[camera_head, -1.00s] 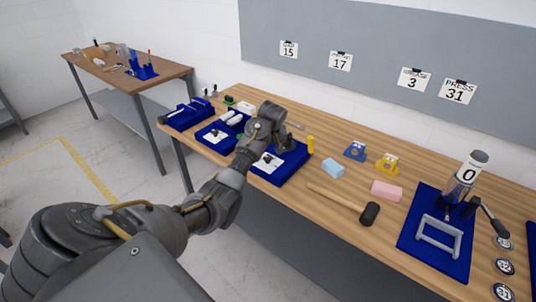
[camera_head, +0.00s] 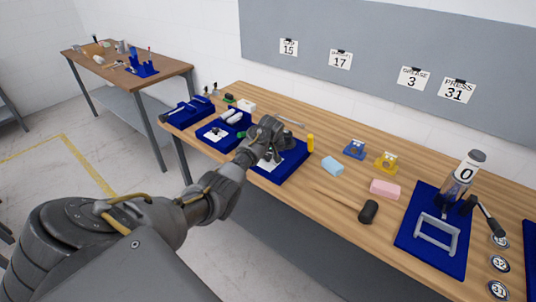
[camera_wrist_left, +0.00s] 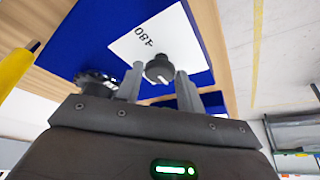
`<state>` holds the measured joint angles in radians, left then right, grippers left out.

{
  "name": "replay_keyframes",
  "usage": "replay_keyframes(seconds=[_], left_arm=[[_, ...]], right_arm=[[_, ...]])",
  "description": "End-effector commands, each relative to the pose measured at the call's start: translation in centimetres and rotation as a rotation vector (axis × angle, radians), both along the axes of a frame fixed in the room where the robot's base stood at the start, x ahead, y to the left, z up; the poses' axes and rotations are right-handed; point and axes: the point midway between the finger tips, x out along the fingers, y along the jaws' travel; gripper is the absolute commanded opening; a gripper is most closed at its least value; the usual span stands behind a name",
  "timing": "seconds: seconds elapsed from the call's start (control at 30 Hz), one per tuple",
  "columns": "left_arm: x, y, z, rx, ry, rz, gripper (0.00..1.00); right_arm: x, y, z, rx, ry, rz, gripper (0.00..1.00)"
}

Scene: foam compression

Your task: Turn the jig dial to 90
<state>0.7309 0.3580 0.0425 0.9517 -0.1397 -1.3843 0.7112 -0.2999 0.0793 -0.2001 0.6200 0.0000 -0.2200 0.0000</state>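The jig dial is a dark round knob (camera_wrist_left: 160,68) with a light pointer mark on a white plate (camera_wrist_left: 150,35). The plate reads 180 in the left wrist view and lies on a blue base (camera_head: 292,165). My left gripper (camera_head: 270,152) is low over this plate in the head view and hides most of the dial. In the left wrist view its two fingers (camera_wrist_left: 159,83) are apart, one on each side of the knob, with small gaps showing. I cannot tell how deep the knob sits between them. My right gripper is not in view.
A press (camera_head: 438,232) stands at the right. Blue trays (camera_head: 190,112) sit to the left.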

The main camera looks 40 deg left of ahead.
Motion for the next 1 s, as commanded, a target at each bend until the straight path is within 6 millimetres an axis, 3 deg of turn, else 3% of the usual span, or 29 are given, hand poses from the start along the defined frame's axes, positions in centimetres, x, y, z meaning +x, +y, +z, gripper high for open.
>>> replay_keyframes(seconds=[0.03, 0.2, 0.57, 1.0], left_arm=[[0.0, 0.0, 0.0, 0.000, 0.000, 0.000, 0.31], [0.0, 0.0, 0.0, 0.000, 0.000, 0.000, 0.11], [-0.1, 0.1, 0.2, -0.001, 0.002, -0.077, 0.11], [-0.2, 0.4, 0.2, -0.003, -0.001, -0.443, 0.11]], right_arm=[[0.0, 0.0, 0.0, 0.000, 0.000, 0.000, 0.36], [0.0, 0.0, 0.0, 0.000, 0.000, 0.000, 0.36], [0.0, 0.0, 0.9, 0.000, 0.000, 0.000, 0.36], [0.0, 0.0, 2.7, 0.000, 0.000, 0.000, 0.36]])
